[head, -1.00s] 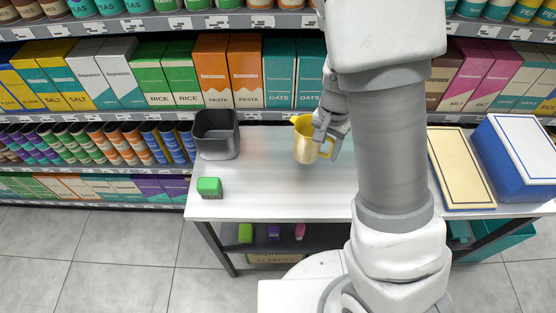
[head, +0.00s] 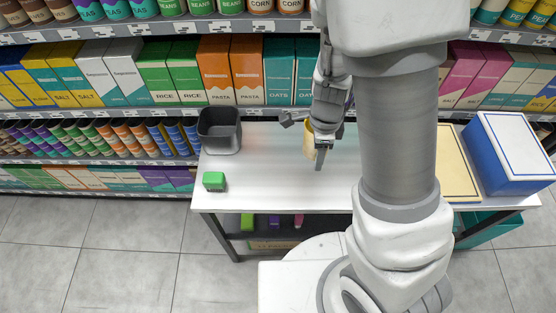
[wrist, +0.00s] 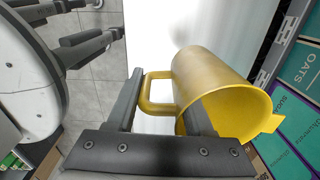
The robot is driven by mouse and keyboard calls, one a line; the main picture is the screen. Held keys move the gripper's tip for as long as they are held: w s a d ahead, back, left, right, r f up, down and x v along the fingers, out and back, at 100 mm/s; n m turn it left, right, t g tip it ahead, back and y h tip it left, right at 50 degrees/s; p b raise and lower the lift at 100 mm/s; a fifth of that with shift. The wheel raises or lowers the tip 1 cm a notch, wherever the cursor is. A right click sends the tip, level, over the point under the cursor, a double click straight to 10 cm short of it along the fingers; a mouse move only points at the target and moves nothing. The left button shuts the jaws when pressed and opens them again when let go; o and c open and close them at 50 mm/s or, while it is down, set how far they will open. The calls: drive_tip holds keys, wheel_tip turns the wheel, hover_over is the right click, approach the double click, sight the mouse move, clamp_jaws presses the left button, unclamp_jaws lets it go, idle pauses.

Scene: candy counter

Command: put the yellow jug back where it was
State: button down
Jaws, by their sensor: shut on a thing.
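The yellow jug (head: 308,138) is at the back middle of the white counter (head: 265,185) in the head view, mostly hidden behind my gripper. In the wrist view the jug (wrist: 215,80) appears on its side, mouth toward the lower right and handle to the left. My gripper (wrist: 163,90) is shut on the jug at its handle side. One finger is outside the handle and the other is at the jug's mouth. I cannot tell whether the jug touches the counter.
A dark grey open bin (head: 219,130) stands left of the jug, with a green block (head: 214,181) in front of it. A cream board (head: 455,170) and a blue-and-white box (head: 508,155) are at the right. Stocked shelves run behind. The counter's front middle is clear.

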drive_tip(key=shift+w+a+f+b, duration=0.1)
drive_tip(key=shift+w+a+f, duration=0.5)
drive_tip(key=shift+a+f, duration=1.1)
drive_tip(key=shift+w+a+f+b, duration=0.15)
drive_tip(key=shift+w+a+f, duration=0.4)
drive_tip(key=shift+a+f, duration=1.15)
drive_tip(key=shift+w+a+f+b, duration=0.1)
drive_tip(key=shift+w+a+f, duration=0.5)
drive_tip(key=shift+a+f, duration=1.05)
drive_tip(key=shift+d+f, duration=0.1)
drive_tip(key=shift+f, duration=0.05)
drive_tip(key=shift+f, duration=0.1)
drive_tip(key=shift+c, duration=1.4)
unclamp_jaws()
